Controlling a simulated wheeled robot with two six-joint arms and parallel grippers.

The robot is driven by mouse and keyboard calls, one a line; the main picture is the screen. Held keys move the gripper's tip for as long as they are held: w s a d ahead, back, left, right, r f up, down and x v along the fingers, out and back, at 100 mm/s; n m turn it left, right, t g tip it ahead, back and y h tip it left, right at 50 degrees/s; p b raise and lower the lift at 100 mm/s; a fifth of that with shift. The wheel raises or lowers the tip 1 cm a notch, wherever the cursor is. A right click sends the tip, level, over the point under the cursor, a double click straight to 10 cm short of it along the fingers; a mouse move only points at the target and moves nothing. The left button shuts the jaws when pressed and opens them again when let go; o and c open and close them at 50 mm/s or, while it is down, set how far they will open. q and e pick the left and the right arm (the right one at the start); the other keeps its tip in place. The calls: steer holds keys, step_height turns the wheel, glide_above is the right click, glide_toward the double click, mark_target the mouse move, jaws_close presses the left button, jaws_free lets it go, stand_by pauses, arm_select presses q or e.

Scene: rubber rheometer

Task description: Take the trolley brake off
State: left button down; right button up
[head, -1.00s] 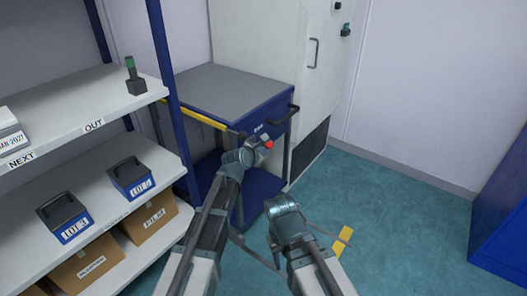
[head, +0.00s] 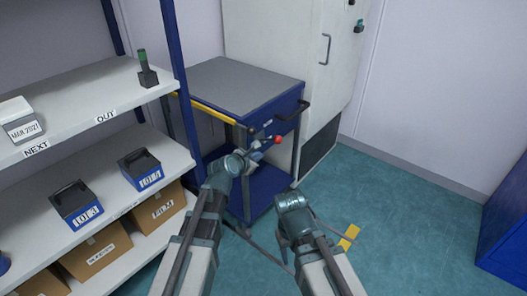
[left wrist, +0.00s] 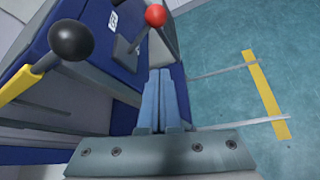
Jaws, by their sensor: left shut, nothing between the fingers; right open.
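The trolley (head: 270,75) is blue with a grey top and stands against the white cabinet. A short lever with a red ball knob (head: 277,139) sticks out at its near corner; the knob also shows in the left wrist view (left wrist: 155,15). A yellow bar (head: 208,108) runs along the trolley side and ends in a black ball (left wrist: 70,41). My left gripper (head: 249,153) is shut and empty; in the left wrist view its fingers (left wrist: 162,78) lie below the red knob, apart from it.
A shelf rack (head: 85,125) with blue bins and cardboard boxes stands at the left. The white cabinet (head: 285,40) is behind the trolley. A blue unit (head: 505,225) is at the right edge. The teal floor right of the trolley is clear, with yellow markings.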

arm_select(q)
steer(key=shift+s+a+r, duration=0.3)
steer(key=shift+s+r, duration=0.05)
steer(key=shift+s, duration=0.2)
steer(key=s+a+f+m+g+y, duration=0.2)
steer(key=s+a+f+m+g, duration=0.15)
steer(key=s+m, duration=0.45)
steer(key=s+a+f+m+g+y, duration=0.1)
steer(key=s+a+f+m+g, duration=0.25)
steer(key=s+m, duration=0.45)
steer(key=s+a+f+m+g+y, duration=0.25)
steer(key=s+f+m, duration=0.3)
steer(key=m, duration=0.45)
steer(key=s+d+m+g, duration=0.2)
steer(key=s+d+m, duration=0.2)
steer(key=s+d, duration=0.45)
step_height(320, 180, up, 28)
steer(key=w+d+p, duration=0.1)
steer(key=d+p, duration=0.1)
steer(key=p, duration=2.5)
steer(key=shift+w+f, duration=0.2)
steer(key=shift+w, duration=0.1)
